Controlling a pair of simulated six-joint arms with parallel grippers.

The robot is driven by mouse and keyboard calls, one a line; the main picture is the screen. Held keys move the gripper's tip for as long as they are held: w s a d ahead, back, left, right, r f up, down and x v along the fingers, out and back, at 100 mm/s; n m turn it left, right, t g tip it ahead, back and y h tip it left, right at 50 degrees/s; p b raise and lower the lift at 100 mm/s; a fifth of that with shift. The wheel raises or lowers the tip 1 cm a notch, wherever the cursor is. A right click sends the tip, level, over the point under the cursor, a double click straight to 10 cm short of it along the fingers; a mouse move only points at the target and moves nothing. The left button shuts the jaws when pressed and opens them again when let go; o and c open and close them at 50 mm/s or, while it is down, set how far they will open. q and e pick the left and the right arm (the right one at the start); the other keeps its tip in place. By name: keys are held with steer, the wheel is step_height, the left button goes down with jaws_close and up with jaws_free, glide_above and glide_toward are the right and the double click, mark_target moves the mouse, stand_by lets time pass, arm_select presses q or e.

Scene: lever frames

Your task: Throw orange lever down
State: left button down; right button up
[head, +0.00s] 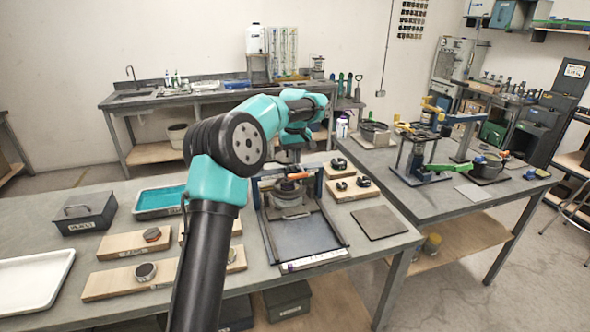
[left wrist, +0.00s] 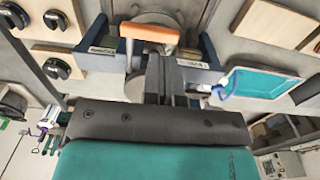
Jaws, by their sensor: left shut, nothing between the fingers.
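The orange lever (head: 298,176) belongs to a frame with blue posts (head: 319,183) on the near table. In the left wrist view the orange lever (left wrist: 150,33) lies crosswise between the blue side blocks. My left gripper (head: 289,160) is over this frame, close to the lever, and partly hidden by my own arm. In the left wrist view its dark fingers (left wrist: 161,68) are together and empty, just in front of the lever. Whether they touch it I cannot tell. My right gripper is not in view.
Wooden boards with dark knobs (head: 145,271) lie left of the frame, and more boards (head: 351,188) lie to its right. A teal tray (head: 140,201) and a grey box (head: 87,214) stand further left. A dark flat plate (head: 380,222) lies at the right.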

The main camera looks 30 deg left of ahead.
mark_target(295, 175)
arm_select(q)
steer(key=shift+f, duration=2.35)
